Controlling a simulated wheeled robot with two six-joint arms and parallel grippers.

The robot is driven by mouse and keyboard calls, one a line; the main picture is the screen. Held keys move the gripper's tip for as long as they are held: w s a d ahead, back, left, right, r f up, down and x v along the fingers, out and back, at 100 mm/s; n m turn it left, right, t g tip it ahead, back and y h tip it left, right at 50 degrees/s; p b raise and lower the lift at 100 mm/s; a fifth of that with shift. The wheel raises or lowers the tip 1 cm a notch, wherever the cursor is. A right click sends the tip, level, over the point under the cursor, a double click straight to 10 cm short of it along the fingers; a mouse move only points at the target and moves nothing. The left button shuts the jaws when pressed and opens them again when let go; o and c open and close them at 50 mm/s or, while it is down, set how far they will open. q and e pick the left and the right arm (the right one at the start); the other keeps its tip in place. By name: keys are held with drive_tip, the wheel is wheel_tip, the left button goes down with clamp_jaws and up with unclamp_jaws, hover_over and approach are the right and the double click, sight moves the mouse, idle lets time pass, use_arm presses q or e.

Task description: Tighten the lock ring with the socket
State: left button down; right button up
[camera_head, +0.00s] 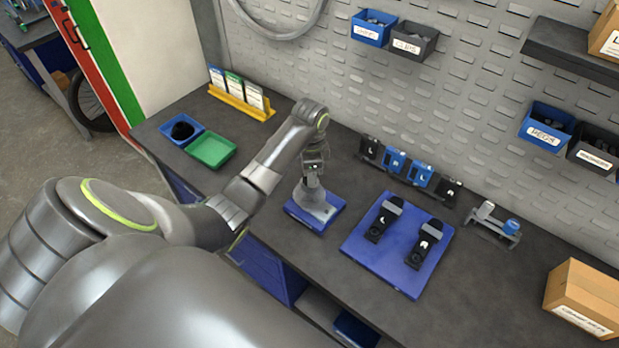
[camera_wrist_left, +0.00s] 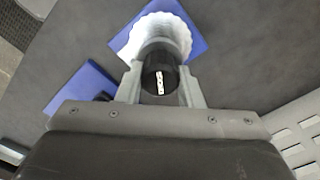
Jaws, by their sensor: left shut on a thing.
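My left gripper (camera_head: 312,180) points down over a small blue base (camera_head: 332,203) on the bench. In the left wrist view its two grey fingers (camera_wrist_left: 161,84) are shut on a black cylindrical socket (camera_wrist_left: 160,80) with a white label that I cannot read clearly. Just beyond the socket is a pale round part with a fluted edge (camera_wrist_left: 160,36), over the blue base (camera_wrist_left: 193,40); it looks like the lock ring. The socket overlaps it in this view, and I cannot tell whether they are engaged. My right gripper is not in view.
A blue mat (camera_head: 362,262) with two black lettered parts lies right of the base. Small black and blue holders (camera_head: 394,168) stand behind. A green tray (camera_head: 211,150) and a blue tray (camera_head: 167,128) are at left. A cardboard box (camera_head: 584,294) stands at right.

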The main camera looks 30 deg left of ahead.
use_arm(q)
drive_tip(key=m, duration=0.4)
drive_tip(key=shift+s+f+m, duration=0.1)
drive_tip(key=shift+m, duration=0.2)
drive_tip(key=shift+m, duration=0.8)
drive_tip(key=m, duration=0.4)
drive_tip(key=shift+s+m, duration=0.1)
drive_tip(key=shift+m, duration=0.3)
drive_tip(key=shift+m, duration=0.7)
drive_tip(key=m, duration=0.5)
drive_tip(key=shift+f, duration=0.1)
